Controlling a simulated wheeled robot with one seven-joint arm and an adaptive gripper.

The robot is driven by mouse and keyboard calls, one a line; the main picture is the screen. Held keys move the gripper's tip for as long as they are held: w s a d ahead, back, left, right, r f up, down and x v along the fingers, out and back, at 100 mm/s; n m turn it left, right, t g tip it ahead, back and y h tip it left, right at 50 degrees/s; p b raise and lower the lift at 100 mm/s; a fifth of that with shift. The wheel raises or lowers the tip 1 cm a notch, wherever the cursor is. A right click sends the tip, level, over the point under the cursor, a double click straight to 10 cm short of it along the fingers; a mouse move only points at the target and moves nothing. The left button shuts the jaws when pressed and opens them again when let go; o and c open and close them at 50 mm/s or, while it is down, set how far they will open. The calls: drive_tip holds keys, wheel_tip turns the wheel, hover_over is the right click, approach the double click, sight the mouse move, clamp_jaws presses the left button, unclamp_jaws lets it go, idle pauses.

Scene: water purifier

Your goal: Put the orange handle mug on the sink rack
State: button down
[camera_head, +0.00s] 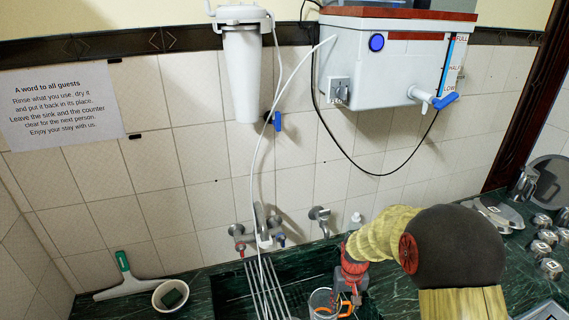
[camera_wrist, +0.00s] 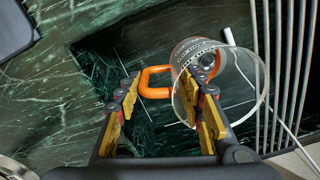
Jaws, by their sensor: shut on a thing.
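The orange handle mug (camera_head: 321,299) is clear glass with an orange handle. In the wrist view the mug (camera_wrist: 256,98) lies toward the right, with its handle (camera_wrist: 145,82) between the fingers. My gripper (camera_head: 349,284) is at the mug's right side in the head view, and the same gripper (camera_wrist: 165,108) is shut on the mug. The right finger overlaps the glass; the exact contact is unclear. The sink rack (camera_head: 265,292) is a set of parallel metal bars, left of the mug. In the wrist view the mug's edge overlaps the rack bars (camera_wrist: 304,65); the height gap cannot be told.
The dark green sink basin (camera_head: 232,300) lies under the rack. A white bowl (camera_head: 171,296) and squeegee (camera_head: 130,284) are at left. Metal cups (camera_head: 545,240) crowd the right counter.

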wheel_tip(320, 180, up, 7)
drive_tip(key=p, duration=0.3)
drive_tip(key=shift+w+r+p, duration=0.1)
drive_tip(key=shift+w+p, duration=0.05)
drive_tip(key=shift+p, duration=0.2)
wheel_tip(320, 180, down, 8)
drive_tip(key=b, duration=0.3)
drive_tip(key=shift+r+b, duration=0.25)
drive_tip(key=shift+b, duration=0.1)
drive_tip(key=shift+r, duration=0.1)
